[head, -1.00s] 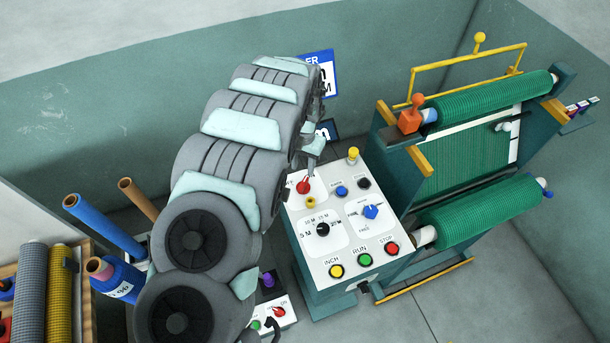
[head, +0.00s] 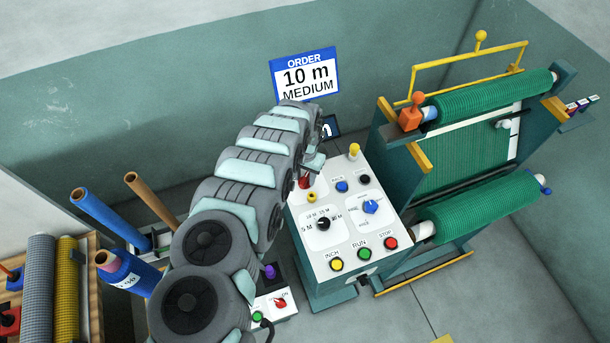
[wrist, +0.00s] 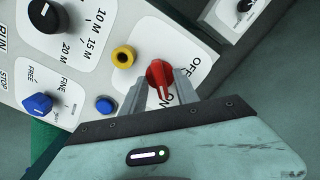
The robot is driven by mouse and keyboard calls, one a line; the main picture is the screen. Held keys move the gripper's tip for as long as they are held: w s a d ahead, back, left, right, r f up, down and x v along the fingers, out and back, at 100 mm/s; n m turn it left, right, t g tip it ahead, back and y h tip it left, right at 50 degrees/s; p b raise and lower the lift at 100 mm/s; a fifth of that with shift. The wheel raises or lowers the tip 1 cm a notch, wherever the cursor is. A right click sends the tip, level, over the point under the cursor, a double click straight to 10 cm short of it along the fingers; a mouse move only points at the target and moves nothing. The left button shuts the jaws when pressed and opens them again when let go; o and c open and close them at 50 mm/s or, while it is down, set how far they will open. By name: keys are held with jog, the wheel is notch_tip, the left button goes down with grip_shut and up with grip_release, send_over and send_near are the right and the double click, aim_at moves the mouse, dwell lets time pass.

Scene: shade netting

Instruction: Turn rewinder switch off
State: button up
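The rewinder's red switch (wrist: 159,76) sits on a white panel plate labelled OFF and ON in the wrist view. The white mark on its handle points toward ON. In the head view the red switch (head: 304,183) shows at the upper left of the control panel, partly hidden by my arm. My gripper (wrist: 161,83) is at the switch, with one finger on each side of the red handle. The fingers stand apart; no firm grip on the handle is visible. In the head view my gripper is mostly hidden behind my wrist.
A yellow button (wrist: 123,57) and a blue button (wrist: 104,105) lie close beside the left finger. The control panel (head: 333,262) also carries a black dial (head: 323,224), a blue selector (head: 371,207) and several push buttons. The netting rewinder (head: 470,150) stands to the right.

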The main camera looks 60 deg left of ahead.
jog(key=shift+c, duration=0.6)
grip_shut()
